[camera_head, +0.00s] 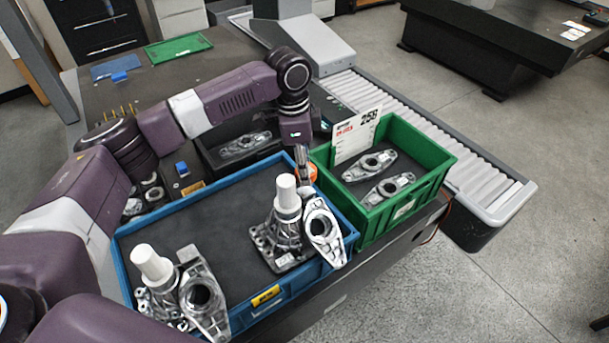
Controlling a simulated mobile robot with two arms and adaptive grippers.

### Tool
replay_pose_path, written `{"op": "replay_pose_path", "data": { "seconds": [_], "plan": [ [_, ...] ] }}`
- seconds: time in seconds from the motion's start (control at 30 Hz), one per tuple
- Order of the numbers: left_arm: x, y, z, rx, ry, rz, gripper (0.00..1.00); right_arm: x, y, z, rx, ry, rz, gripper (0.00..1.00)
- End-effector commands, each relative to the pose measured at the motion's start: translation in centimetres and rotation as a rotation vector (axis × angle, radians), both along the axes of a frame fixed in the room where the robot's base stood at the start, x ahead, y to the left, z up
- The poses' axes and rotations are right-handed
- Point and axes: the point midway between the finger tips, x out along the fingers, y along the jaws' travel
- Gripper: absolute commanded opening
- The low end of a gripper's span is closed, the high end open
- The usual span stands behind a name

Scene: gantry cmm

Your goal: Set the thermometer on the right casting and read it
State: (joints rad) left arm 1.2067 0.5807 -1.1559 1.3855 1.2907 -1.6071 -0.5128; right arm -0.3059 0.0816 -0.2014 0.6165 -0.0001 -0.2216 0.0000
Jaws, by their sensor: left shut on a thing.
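My left gripper (303,160) points down near the back right corner of the blue tray (178,207). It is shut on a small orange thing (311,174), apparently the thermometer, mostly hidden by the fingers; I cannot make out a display. The right casting (279,240) stands upright in the tray, in front of and slightly left of the gripper, with a white cylinder (287,192) on top. The left casting (150,297) stands at the tray's front left, also topped by a white cylinder (150,262). My right gripper is out of view.
Flat oval metal parts lean beside both castings (320,226) (203,296). A green crate (400,212) with two metal parts and a white card (357,134) stands to the right. A dark bin (210,158) lies behind the tray. A roller conveyor (420,130) runs beyond the crate.

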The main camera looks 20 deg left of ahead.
Motion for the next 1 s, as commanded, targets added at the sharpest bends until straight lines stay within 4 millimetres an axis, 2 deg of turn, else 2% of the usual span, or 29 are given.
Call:
{"op": "replay_pose_path", "data": {
  "seconds": [0.03,0.1,0.2,0.4,0.57,0.77,0.8,0.87,1.0],
  "plan": [
    [0.0,0.0,-0.2,-0.001,0.000,0.000,0.08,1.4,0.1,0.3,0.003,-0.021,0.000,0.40],
    [0.0,-0.1,-0.7,-0.002,-0.001,0.000,0.08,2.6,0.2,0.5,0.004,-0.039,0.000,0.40],
    [-0.1,0.0,-2.0,0.000,0.003,0.001,0.08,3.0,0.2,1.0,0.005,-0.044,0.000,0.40],
    [0.0,0.0,-4.6,0.000,0.000,0.000,0.08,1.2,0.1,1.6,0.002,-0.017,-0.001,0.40],
    [0.0,0.0,-5.0,-0.001,-0.003,0.000,0.08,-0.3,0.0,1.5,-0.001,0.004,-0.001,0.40],
    [0.0,-0.1,-5.2,-0.001,-0.001,0.000,0.08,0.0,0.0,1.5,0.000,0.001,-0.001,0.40],
    [0.0,0.0,-5.2,-0.001,-0.001,0.000,0.40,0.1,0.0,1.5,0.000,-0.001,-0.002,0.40],
    [0.0,0.0,-5.2,-0.001,-0.001,0.000,0.45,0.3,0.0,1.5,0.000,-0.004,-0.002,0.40],
    [0.0,0.0,-5.2,-0.001,-0.001,0.000,0.45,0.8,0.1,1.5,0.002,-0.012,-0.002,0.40]
  ]
}}
